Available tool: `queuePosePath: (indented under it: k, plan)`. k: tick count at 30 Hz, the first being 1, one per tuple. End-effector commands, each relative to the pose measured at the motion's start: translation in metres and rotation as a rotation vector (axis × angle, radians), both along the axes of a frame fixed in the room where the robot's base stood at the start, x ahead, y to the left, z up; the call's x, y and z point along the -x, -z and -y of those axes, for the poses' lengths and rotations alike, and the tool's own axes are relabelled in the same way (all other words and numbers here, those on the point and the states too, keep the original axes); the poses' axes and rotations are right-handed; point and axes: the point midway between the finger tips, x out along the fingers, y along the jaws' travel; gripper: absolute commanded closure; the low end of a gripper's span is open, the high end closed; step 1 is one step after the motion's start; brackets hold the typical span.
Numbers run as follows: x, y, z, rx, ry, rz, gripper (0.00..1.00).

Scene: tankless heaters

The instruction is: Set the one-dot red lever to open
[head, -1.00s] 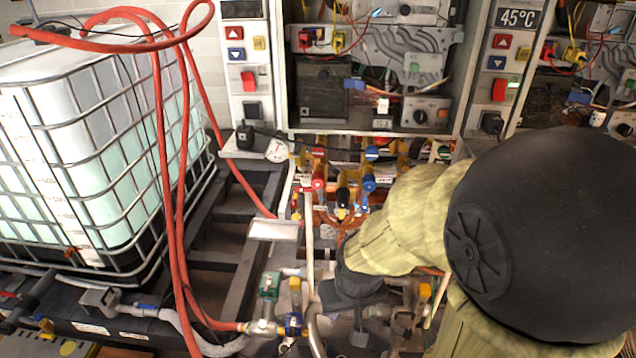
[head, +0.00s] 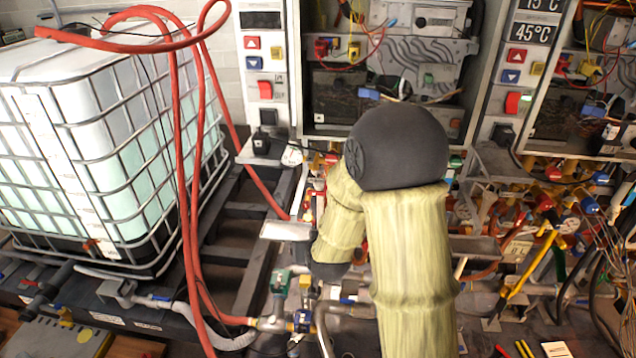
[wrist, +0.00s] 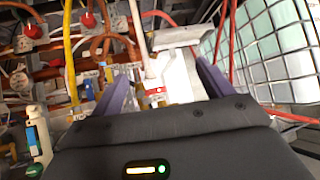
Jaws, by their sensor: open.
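My gripper (wrist: 158,88) is open in the wrist view, its two purple-grey fingers apart. A white vertical pipe with a red-and-white tag (wrist: 156,91) shows in the gap between them; I cannot tell whether anything touches it. Red valve handles (wrist: 35,29) and (wrist: 88,20) show at the upper left of the wrist view, away from the fingers. No dot marks are readable, so I cannot tell which is the one-dot red lever. In the head view my arm covers the fingers and much of the valve row; a red handle (head: 331,159) shows beside it.
A white caged tank (head: 110,150) with red hoses (head: 185,200) stands at the left. Open heater cabinets (head: 385,70) stand behind. Pipes and valves crowd the right, with a yellow-handled tool (head: 530,265). A light plate (head: 287,231) sits just left of my arm.

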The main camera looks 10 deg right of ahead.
Motion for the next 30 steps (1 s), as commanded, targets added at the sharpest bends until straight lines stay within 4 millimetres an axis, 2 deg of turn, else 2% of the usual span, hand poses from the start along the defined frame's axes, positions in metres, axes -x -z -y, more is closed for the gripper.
queuePosePath:
  k: [3, 6, 11, 19, 30]
  plan:
    - [-0.027, -0.001, -0.005, 0.006, 0.037, 0.126, 0.21]
    - [-0.044, -0.001, -0.007, 0.02, 0.079, 0.236, 0.21]
    - [-0.06, -0.002, -0.006, 0.06, 0.153, 0.406, 0.21]
    - [-0.06, -0.004, 0.0, 0.156, 0.271, 0.634, 0.21]
    - [-0.057, -0.004, 0.002, 0.179, 0.293, 0.678, 0.21]
